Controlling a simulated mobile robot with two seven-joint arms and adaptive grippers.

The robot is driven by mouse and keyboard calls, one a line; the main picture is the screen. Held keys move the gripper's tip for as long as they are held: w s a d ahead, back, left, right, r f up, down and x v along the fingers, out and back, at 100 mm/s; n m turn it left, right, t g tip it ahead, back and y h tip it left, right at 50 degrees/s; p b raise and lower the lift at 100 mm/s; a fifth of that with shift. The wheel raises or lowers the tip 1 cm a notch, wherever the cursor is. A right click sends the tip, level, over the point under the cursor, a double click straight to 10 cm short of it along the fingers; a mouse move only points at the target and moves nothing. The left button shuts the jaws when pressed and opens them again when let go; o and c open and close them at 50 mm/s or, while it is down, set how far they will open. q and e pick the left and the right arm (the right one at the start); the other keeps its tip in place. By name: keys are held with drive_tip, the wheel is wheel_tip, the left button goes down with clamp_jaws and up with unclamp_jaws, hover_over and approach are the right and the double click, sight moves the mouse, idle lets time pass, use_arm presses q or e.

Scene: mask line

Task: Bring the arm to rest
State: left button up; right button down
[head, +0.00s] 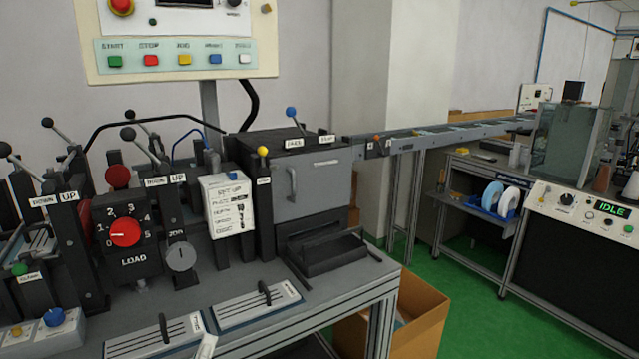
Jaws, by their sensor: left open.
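I cannot make out either of my grippers or arms in the head view. The grey workbench (262,335) fills the lower left. On it stand black lever stations with UP and DOWN labels and a black LOAD box (130,262) with a red knob (125,232). A grey machine housing (322,178) with a handle stands at the bench's right end, with a black tray (328,254) in front of it. Two flat plates with black handles, a nearer one (155,340) and a farther one (256,304), lie along the front edge.
A control panel (180,58) with coloured buttons hangs above the bench. An open cardboard box (425,318) stands on the floor by the bench's right end. Green floor (475,310) is clear between the benches.

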use_arm(q)
drive_tip(key=s+f+m+g, duration=0.5)
drive_tip(key=s+f+m, duration=0.3)
drive_tip(key=f, duration=0.6)
drive_tip(key=s+d+f+m+g+p, duration=0.1)
drive_tip(key=s+f+m+g, duration=0.4)
drive_tip(key=f, duration=0.9)
drive_tip(key=s+m, duration=0.3)
drive_tip(key=s, duration=0.1)
drive_tip(key=shift+s+d+f+g+h, duration=0.15)
drive_tip(key=shift+d+f+g+h, duration=0.15)
drive_tip(key=shift+f+h, duration=0.1)
drive_tip(key=shift+r, duration=0.1)
